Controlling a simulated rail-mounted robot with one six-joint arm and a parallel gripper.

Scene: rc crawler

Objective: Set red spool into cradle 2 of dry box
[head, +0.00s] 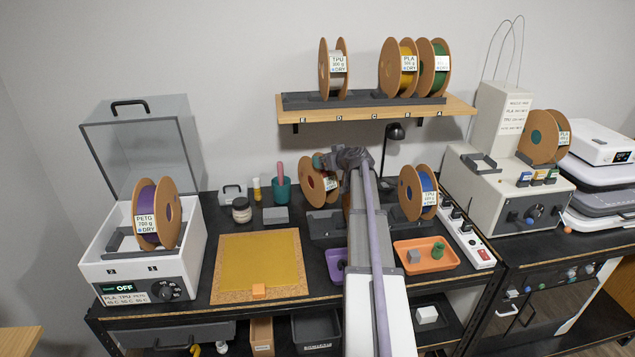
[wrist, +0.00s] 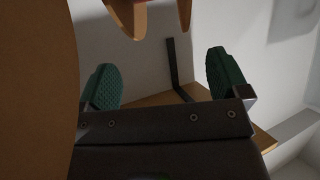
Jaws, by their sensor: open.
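The red spool (head: 310,184), with brown cardboard flanges, stands on the bench rack behind my arm, which hides part of it. My gripper (head: 322,160) is close to the top of this spool in the head view. In the wrist view its two green pads (wrist: 165,82) are apart with nothing between them. Brown flanges show close by at the left (wrist: 35,90) and top of that view; I cannot tell whose they are. The dry box (head: 140,262) is at the left with its clear lid (head: 150,150) raised.
A blue spool (head: 428,184) stands right of my arm. A wall shelf (head: 350,114) above holds white, yellow and green spools. A yellow mat (head: 260,262) with an orange block lies between dry box and arm. Jars and a teal cup (head: 281,190) stand behind it.

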